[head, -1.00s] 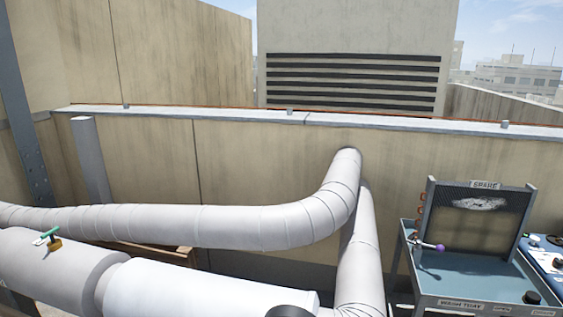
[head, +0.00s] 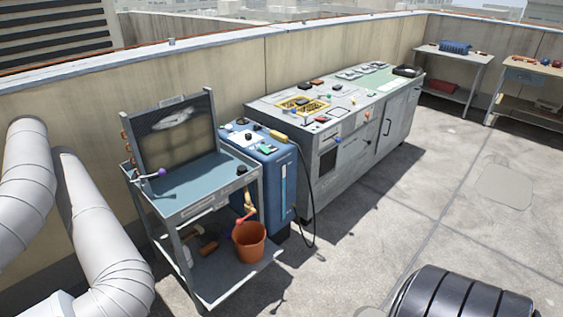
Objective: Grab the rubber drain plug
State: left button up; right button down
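A small black round piece (head: 241,170) sits at the right front corner of the blue-grey top tray of a wheeled cart (head: 190,182). It looks like the rubber drain plug, but it is too small to be sure. It stands clear on the tray, with nothing touching it that I can see. Neither of my grippers shows in the head view.
The cart's tray also holds a mesh-backed panel (head: 176,135) and a purple-knobbed lever (head: 161,173). An orange bucket (head: 249,243) stands on its lower shelf. A blue unit (head: 277,180) and a long grey bench (head: 350,140) adjoin. Pipes (head: 95,235) are left; open floor (head: 400,220) is right.

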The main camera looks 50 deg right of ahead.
aim_at(242, 170)
jog(key=z, duration=1.2)
jog(key=u, duration=0.35)
